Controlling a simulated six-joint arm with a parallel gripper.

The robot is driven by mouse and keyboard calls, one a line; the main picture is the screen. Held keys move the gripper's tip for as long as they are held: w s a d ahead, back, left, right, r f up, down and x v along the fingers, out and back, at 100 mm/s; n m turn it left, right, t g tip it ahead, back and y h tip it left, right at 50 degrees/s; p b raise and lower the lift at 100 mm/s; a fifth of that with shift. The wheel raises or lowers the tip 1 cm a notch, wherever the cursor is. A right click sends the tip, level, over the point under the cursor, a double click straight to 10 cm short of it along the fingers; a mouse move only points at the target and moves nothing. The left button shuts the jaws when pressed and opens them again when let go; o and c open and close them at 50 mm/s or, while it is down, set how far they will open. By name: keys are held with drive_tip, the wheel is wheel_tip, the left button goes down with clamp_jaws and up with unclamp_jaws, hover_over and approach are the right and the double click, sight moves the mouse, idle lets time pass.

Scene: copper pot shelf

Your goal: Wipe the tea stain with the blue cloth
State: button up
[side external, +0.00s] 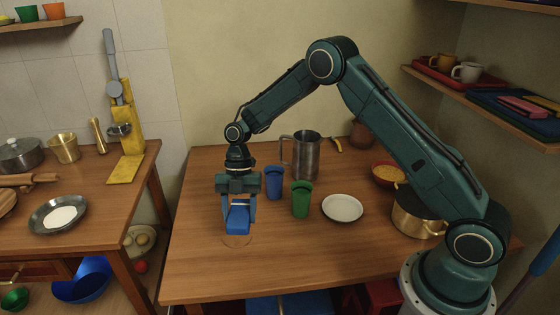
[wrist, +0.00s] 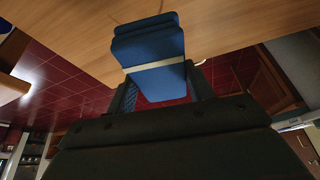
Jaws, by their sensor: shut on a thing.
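My gripper (side external: 239,214) is shut on the folded blue cloth (side external: 238,222), low over the front left part of the wooden table. The tea stain (side external: 237,241) is a faint brownish ring on the table, just below and in front of the cloth. I cannot tell whether the cloth touches the table. In the wrist view the blue cloth (wrist: 150,60), with a pale band across it, sits between the fingers. A thin dark curved line, perhaps part of the stain, shows beside the cloth there.
A blue cup (side external: 274,184) and a green cup (side external: 301,200) stand right of my gripper. A metal jug (side external: 305,156) stands behind them. A white plate (side external: 342,208), a brass pot (side external: 418,215) and a bowl (side external: 388,175) are farther right. The table's front (side external: 200,280) is clear.

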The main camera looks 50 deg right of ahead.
drive_tip(key=shift+w+a+f+n+g+h, duration=0.15)
drive_tip(key=shift+a+f+n, duration=0.2)
drive_tip(key=shift+f+n, duration=0.15)
drive_tip(key=shift+w+a+f+n+g+h, duration=0.15)
drive_tip(key=shift+a+f+n, duration=0.25)
drive_tip(key=shift+n, duration=0.1)
